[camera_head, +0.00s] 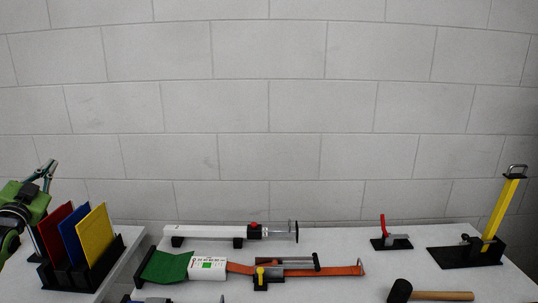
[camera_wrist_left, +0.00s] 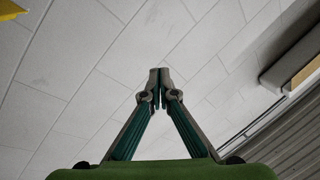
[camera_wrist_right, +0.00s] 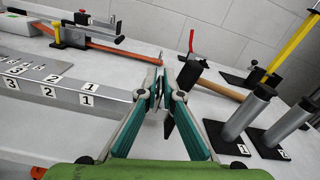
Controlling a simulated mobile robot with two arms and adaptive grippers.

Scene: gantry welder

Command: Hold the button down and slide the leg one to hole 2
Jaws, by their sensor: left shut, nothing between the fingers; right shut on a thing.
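In the right wrist view, a grey metal bar (camera_wrist_right: 120,103) carries number tags 1, 2 and 3 on its top and front. Its near end is close to my right gripper (camera_wrist_right: 160,88), which is shut on a small dark piece mostly hidden by the fingers. Two grey cylinders stand tilted on black bases, one tagged 1 (camera_wrist_right: 246,112) and one tagged 2 (camera_wrist_right: 292,121). I cannot tell which part is the button. My left gripper (camera_head: 53,163) is raised at the far left, shut and empty; it also shows in the left wrist view (camera_wrist_left: 160,76).
A rack (camera_head: 105,268) holds red, blue and yellow panels. A white tube (camera_head: 205,234) with a red knob lies at the back. An orange strap (camera_head: 340,270), a red-handled clamp (camera_head: 383,228), a mallet (camera_head: 443,296) and a yellow lever (camera_head: 497,216) are on the table.

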